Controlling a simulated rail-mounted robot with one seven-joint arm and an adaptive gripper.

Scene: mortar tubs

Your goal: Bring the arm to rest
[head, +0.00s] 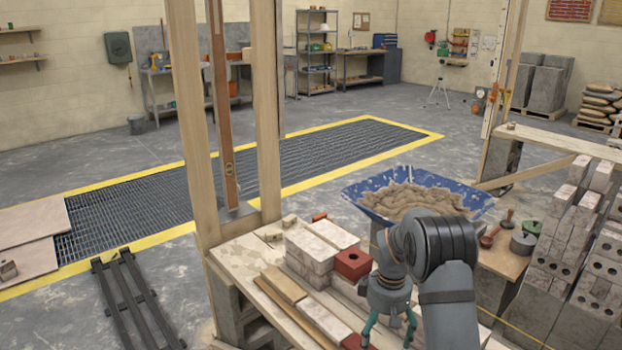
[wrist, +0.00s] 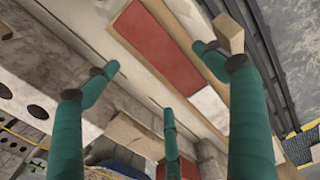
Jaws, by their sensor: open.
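My gripper (head: 387,334) hangs at the lower middle of the head view, below my grey arm, over the near part of a plank worktop (head: 243,262). Its green fingers are spread apart. In the wrist view the spread fingers of my gripper (wrist: 158,76) show with nothing held between them. Beyond them lie a long reddish slab (wrist: 160,45) and pale boards. My arm is bent and hides part of the worktop.
Pale blocks (head: 316,247) and a red brick (head: 352,264) stand on the worktop beside my gripper. A blue tub (head: 468,196) of mortar is behind my arm. Stacked blocks (head: 563,240) stand at right. Timber posts (head: 192,120) rise at left. Open floor lies beyond.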

